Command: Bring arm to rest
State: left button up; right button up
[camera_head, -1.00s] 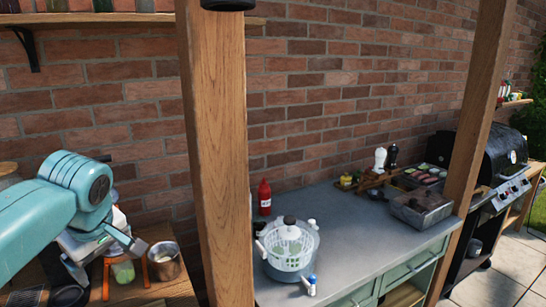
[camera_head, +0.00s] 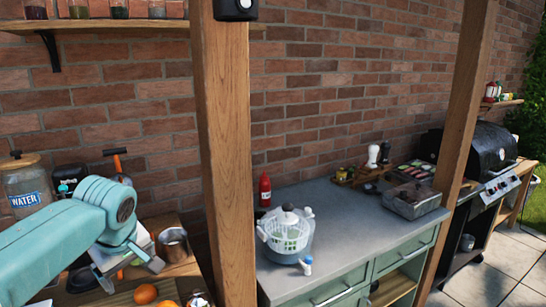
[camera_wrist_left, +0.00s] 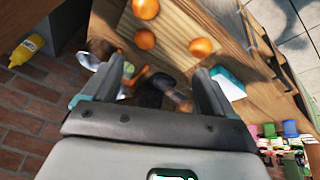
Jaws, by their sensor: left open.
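My left arm, teal, comes in from the left in the head view. Its gripper (camera_head: 130,272) points down and right over the wooden side table at the lower left. In the left wrist view the two fingers (camera_wrist_left: 158,75) stand apart with nothing held between them. Beyond them lie a wooden board (camera_wrist_left: 180,25) with oranges (camera_wrist_left: 144,41) and some dark and orange items that are hard to make out. My right gripper is in neither view.
A metal pot (camera_head: 175,245) stands right beside the gripper. A water jar (camera_head: 27,185) is at the far left. A wooden post (camera_head: 227,150) rises between the side table and the grey counter (camera_head: 345,225), which carries a white colander (camera_head: 287,232). The counter's middle is clear.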

pick_arm(q)
jog(key=s+d+f+m+g+h, duration=0.15)
jog(key=d+f, duration=0.25)
jog(key=f, duration=0.6)
jog(key=s+d+f+m+h, duration=0.1)
jog(key=d+f+m+h, duration=0.2)
jog(key=f, duration=0.7)
jog(key=s+d+f+m+g, duration=0.15)
jog(key=d+f, duration=0.35)
jog(key=f, duration=0.5)
jog(key=s+d+f+m+h, duration=0.1)
jog(key=s+d+f, duration=0.1)
jog(key=s+f, duration=0.5)
jog(key=s+d+f+m, duration=0.1)
jog(key=s+f, duration=0.5)
jog(key=s, duration=0.7)
jog(key=shift+s+d+f+m+h, duration=0.3)
jog(key=shift+s+d+f+h, duration=0.05)
jog(key=shift+d, duration=0.35)
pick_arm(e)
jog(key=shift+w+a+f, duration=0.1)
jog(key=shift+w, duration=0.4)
